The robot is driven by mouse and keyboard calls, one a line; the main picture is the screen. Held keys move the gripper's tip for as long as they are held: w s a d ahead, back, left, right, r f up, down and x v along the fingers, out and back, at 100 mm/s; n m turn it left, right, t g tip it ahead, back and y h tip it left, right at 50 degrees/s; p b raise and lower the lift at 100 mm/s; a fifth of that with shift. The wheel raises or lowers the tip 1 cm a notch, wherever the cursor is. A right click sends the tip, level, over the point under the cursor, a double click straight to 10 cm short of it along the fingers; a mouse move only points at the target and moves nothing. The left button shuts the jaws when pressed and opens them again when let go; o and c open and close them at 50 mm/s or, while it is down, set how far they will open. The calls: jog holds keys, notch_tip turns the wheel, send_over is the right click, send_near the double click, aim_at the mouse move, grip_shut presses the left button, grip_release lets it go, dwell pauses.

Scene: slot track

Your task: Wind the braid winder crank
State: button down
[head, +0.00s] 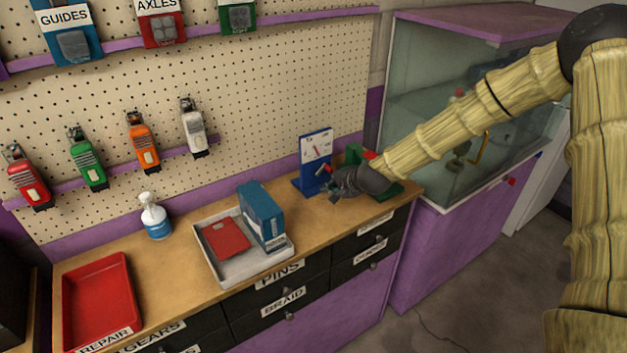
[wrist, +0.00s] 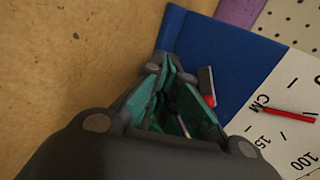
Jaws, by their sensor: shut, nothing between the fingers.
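The braid winder (head: 316,146) is a blue stand with a white scale panel, at the right end of the wooden counter. In the wrist view its white face (wrist: 290,105) shows CM marks and a red pointer, beside the blue body (wrist: 215,55). A small grey bar with a red end (wrist: 207,88), seemingly the crank, lies just right of my fingers. My gripper (head: 335,188) is at the winder's lower front. It is shut and empty in the wrist view (wrist: 178,85), close beside the bar; whether they touch I cannot tell.
A green device (head: 355,153) stands behind my gripper, partly hidden. A grey tray (head: 281,257) with a blue box (head: 261,215) and a red piece (head: 226,238) lies to the left. Farther left are a spray bottle (head: 155,216) and a red tray (head: 98,290). A glass case (head: 420,110) stands right.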

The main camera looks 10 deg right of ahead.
jog(key=shift+s+d, duration=0.3)
jog(key=shift+s, duration=0.5)
jog(key=shift+s+d, duration=0.25)
jog(key=shift+s, duration=0.55)
jog(key=shift+s+d, duration=0.3)
jog(key=shift+s, duration=0.5)
